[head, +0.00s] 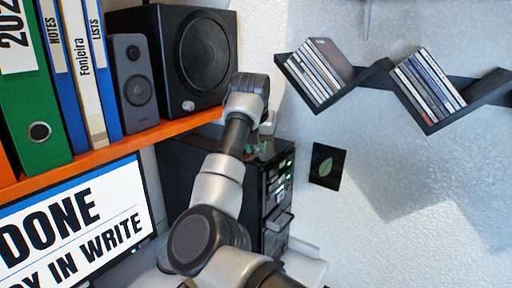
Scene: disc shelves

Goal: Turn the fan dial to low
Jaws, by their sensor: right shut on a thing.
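My right arm rises from the bottom middle, and its wrist bends over the top of a black computer tower (274,208). My right gripper (266,130) is at the upper front of the tower, small and partly hidden by my own wrist. It is shut on a small part there that seems to be the fan dial. The dial's face and pointer are hidden, so its setting cannot be read. Green lights show on the tower front just right of and below the gripper. My left gripper is not in view.
An orange shelf (112,148) at left holds binders (38,90), a small speaker (133,82) and a large black speaker (190,58) close behind my wrist. A monitor (75,225) stands below. Zigzag wall shelves (375,76) hold discs at right.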

